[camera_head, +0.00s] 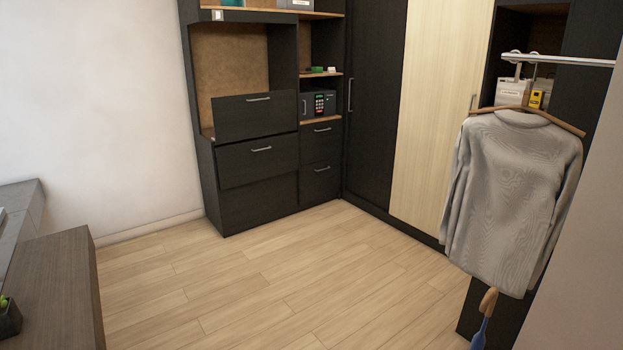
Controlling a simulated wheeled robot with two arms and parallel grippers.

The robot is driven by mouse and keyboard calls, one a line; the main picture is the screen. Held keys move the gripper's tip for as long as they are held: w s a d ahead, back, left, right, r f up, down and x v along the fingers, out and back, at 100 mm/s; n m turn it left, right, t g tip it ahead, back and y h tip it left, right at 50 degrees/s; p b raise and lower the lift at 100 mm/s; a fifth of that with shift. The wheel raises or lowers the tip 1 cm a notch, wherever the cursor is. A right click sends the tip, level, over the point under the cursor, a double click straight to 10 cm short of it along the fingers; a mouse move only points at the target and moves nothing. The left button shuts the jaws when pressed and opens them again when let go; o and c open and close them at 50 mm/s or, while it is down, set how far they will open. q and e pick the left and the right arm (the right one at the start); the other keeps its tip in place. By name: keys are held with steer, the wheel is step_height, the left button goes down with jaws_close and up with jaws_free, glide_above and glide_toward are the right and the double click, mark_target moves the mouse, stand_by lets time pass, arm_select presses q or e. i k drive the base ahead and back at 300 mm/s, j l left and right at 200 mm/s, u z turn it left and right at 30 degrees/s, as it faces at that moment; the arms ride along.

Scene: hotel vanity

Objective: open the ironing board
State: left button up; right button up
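No unfolded ironing board shows, and I cannot tell which panel or door, if any, holds one. A dark front panel (256,115) with a metal handle stands across the lower part of an open, brown-lined recess in the cabinet at the back. A dark drawer (258,160) with a similar handle sits below it. To the right are a tall dark door (374,100) and a pale wood door (438,110), both apparently closed, each with a vertical handle. Neither of my grippers is in view.
A grey sweater (510,195) hangs from a rail (575,61) at the right, partly covering the cabinets. A blue item with a wooden handle (488,300) is below it. A dark counter (58,290) stands at left. The wooden floor (260,280) between is clear.

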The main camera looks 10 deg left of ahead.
mark_target(243, 117)
steer(key=i+u, duration=0.3)
steer(key=i, duration=2.85)
